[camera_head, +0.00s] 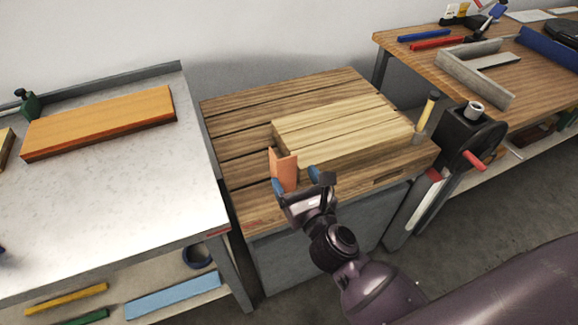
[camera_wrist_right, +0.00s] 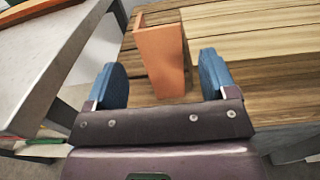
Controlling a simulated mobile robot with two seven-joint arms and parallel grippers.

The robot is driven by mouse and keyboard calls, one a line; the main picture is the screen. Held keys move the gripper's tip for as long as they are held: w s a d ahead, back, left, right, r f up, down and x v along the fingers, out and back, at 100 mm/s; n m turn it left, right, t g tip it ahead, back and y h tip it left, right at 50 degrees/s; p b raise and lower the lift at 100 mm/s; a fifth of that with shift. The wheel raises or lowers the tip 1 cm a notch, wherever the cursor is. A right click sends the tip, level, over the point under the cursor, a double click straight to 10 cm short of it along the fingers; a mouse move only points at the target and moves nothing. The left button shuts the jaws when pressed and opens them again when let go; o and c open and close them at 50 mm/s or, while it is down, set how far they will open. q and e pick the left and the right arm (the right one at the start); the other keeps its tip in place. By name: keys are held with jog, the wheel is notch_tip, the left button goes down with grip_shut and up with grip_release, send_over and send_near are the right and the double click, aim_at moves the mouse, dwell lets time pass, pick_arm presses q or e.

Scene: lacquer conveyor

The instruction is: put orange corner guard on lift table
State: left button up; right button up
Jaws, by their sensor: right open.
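The orange corner guard (camera_head: 284,171) stands upright on the wooden slatted top of the lift table (camera_head: 238,150), beside the near left corner of a stack of pale boards (camera_head: 340,130). My right gripper (camera_head: 297,179) is open just in front of the guard. In the right wrist view the guard (camera_wrist_right: 163,62) stands beyond and between the blue fingertips of the gripper (camera_wrist_right: 168,80), with a gap on each side. Whether the guard touches the boards is unclear. My left gripper is not in view.
A grey bench (camera_head: 110,200) with an orange-brown board (camera_head: 100,122) stands to the left. A vise (camera_head: 468,135) and a yellow-handled tool (camera_head: 426,112) are at the right. A wooden workbench (camera_head: 540,90) with tools stands behind right. The table's left slats are clear.

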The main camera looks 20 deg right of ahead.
jog(key=shift+s+d, duration=0.1)
jog(key=shift+s, duration=2.7)
jog(key=s+d+f+m+g, duration=0.3)
jog(key=s+d+f+m, duration=0.2)
jog(key=m, duration=1.2)
jog(key=s+d+f+m+g, duration=0.4)
jog(key=s+f+m, duration=0.5)
jog(key=m, duration=0.9)
jog(key=shift+s+d+f+h, duration=0.3)
jog(key=shift+s+d+f, duration=0.1)
jog(key=shift+f, duration=0.25)
